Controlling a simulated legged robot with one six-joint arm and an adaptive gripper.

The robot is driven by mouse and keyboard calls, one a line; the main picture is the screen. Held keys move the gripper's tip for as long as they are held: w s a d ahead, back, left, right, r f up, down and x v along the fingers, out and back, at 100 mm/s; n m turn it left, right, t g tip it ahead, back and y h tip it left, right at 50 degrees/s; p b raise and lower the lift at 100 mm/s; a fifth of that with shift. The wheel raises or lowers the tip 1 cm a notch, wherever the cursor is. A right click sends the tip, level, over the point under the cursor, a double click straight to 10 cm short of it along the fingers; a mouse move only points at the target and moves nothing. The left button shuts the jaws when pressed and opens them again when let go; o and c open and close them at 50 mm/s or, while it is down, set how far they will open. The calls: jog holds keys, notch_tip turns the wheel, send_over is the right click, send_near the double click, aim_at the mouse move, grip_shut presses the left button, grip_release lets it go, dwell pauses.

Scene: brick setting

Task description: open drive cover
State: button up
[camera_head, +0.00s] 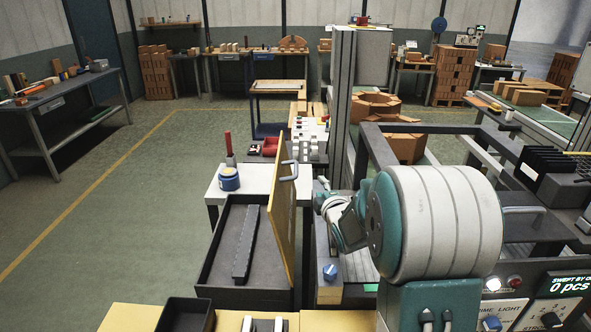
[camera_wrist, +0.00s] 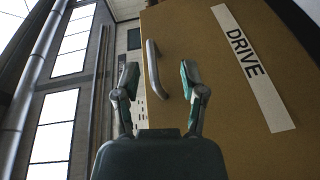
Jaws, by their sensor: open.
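The drive cover (camera_head: 283,222) is a thin yellow panel standing upright, nearly edge-on, at the right side of a dark open box. Its grey bar handle (camera_head: 289,170) is near the top. In the wrist view the cover (camera_wrist: 215,100) fills the right side and bears a white "DRIVE" label (camera_wrist: 253,68). The handle (camera_wrist: 153,70) appears between my open fingertips (camera_wrist: 160,75); I cannot tell how far in front of them it is, and no grip shows. In the head view my gripper (camera_head: 325,203) is just right of the cover, partly hidden by my arm.
The dark box (camera_head: 210,265) holds a long dark bar (camera_head: 243,245). Behind it a white table (camera_head: 254,178) carries a blue round container (camera_head: 229,178). A dark metal frame (camera_head: 388,150) stands right of my gripper. Open floor (camera_head: 130,220) lies left.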

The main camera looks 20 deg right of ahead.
aim_at(296, 167)
jog(key=w+a+n, duration=0.1)
jog(key=w, duration=0.2)
jog(key=w+a+y, duration=0.1)
jog(key=w, duration=0.3)
jog(key=w+a+r+n+t+y, duration=0.1)
jog(key=w, duration=0.2)
jog(key=shift+w+a+n, duration=0.1)
jog(key=shift+w+n, duration=0.05)
jog(key=shift+n, duration=0.15)
grip_shut()
